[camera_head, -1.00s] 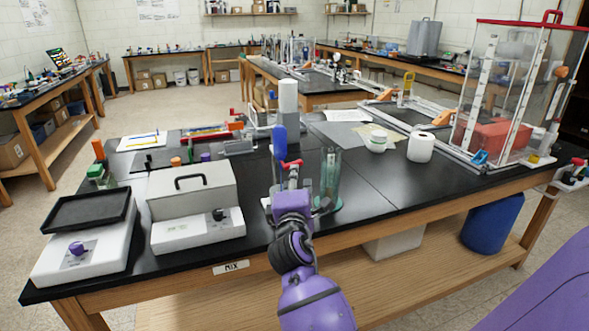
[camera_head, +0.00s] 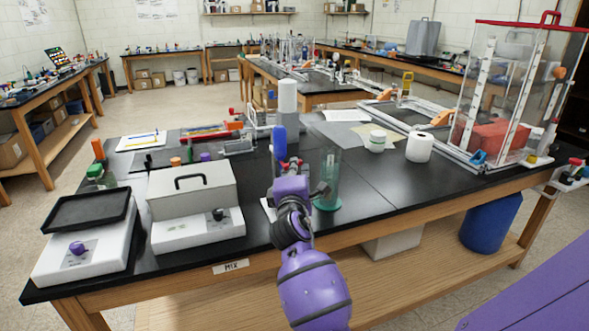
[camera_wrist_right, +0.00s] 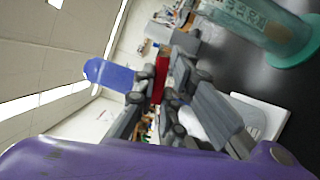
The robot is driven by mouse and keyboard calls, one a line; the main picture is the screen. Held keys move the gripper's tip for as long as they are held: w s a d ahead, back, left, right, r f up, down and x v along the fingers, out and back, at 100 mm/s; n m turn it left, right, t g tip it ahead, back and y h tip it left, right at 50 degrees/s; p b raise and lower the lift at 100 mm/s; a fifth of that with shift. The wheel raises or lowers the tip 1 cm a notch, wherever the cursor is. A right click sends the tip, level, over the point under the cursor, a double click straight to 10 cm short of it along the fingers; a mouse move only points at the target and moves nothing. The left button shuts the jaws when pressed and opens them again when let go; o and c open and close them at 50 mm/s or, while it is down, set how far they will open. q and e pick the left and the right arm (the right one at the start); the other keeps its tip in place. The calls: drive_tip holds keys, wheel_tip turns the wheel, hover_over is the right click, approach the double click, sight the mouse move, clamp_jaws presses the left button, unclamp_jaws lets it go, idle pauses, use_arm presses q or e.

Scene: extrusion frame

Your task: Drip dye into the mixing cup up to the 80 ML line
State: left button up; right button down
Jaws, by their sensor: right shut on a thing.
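My right gripper (camera_head: 287,166) is shut on a small red part below a blue, rounded piece (camera_head: 280,140). The red part (camera_wrist_right: 160,78) shows between the fingers in the right wrist view, with the blue piece (camera_wrist_right: 108,72) beside it. A transparent teal graduated cylinder (camera_head: 328,182), apparently the mixing cup, stands just right of the gripper. It also shows at the top right of the wrist view (camera_wrist_right: 262,20). Its marks are too small to read, and I cannot tell a liquid level in it. My left gripper is not in view.
A white cylinder (camera_head: 288,96) stands behind the blue piece. A grey-lidded box (camera_head: 190,190) and a black-topped device (camera_head: 85,250) stand left.

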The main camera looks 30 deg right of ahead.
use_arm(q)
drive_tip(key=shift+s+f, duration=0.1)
use_arm(e)
drive_tip(key=shift+n, duration=0.5)
use_arm(q)
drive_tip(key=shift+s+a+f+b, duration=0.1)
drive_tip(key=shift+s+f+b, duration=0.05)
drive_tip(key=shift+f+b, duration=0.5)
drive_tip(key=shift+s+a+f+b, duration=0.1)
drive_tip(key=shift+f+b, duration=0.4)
drive_tip(key=shift+b, duration=0.1)
use_arm(e)
drive_tip(key=shift+w+a+r+n+t+y, duration=0.2)
drive_tip(key=shift+n+t+y, duration=0.85)
drive_tip(key=shift+n, duration=2.2)
drive_tip(key=shift+s+a+r+n+t+y, duration=0.1)
drive_tip(key=shift+a+r+n+t+y, duration=0.65)
drive_tip(key=shift+n, duration=2.55)
drive_tip(key=shift+w+f+n+t+y, duration=0.2)
drive_tip(key=shift+n+t+y, duration=1.15)
drive_tip(key=shift+n, duration=1.9)
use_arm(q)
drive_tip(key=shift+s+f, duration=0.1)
use_arm(e)
drive_tip(key=c, duration=1.8)
unclamp_jaws()
drive_tip(key=shift+s, duration=0.1)
